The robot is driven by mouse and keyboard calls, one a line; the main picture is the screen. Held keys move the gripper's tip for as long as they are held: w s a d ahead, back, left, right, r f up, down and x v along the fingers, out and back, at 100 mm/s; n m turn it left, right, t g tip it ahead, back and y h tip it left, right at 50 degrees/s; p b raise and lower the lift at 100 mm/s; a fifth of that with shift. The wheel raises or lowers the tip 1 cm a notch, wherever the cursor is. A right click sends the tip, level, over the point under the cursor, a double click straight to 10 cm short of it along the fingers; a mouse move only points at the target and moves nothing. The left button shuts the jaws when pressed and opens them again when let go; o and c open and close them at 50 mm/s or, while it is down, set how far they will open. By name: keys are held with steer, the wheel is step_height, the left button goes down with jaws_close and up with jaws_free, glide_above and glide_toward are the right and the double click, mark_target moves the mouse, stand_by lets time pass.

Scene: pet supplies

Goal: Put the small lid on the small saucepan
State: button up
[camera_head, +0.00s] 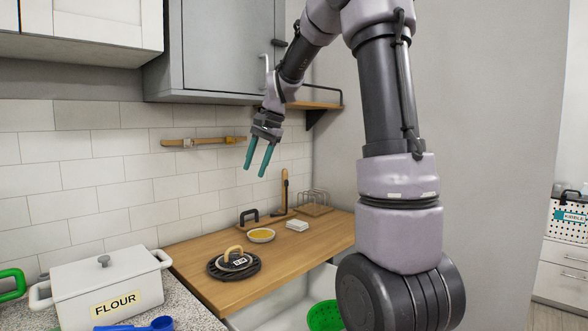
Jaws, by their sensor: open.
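My gripper (255,172) is open and empty, with teal fingers pointing down. It hangs in the air in front of the tiled wall, above the wooden counter (310,236). A round dark object (233,265) with a light wooden arched handle and a small black-and-white label sits low on the counter; it may be a lid lying on a black stand. A black handle (249,216) stands up at the back of the counter; I cannot tell what it belongs to. I cannot make out a small saucepan for certain.
A shallow dish (261,235) with yellow contents, a small white block (297,225) and a wire rack (315,201) stand on the counter. A white FLOUR container (108,290) and blue scoop (160,323) are at lower left. A green basket (325,317) is in the sink. Cabinets (215,50) hang above.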

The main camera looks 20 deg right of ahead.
steer(key=s+r+n+t, duration=0.1)
steer(key=s+n+t, duration=0.1)
steer(key=s, duration=1.1)
steer(key=s+d+r+n+t+h, duration=0.1)
steer(key=s+n+t, duration=0.1)
steer(key=s, duration=1)
steer(key=shift+s+r+n, duration=0.3)
steer(key=shift+s+r, duration=0.05)
steer(key=shift+r, duration=0.05)
steer(key=shift+d, duration=0.1)
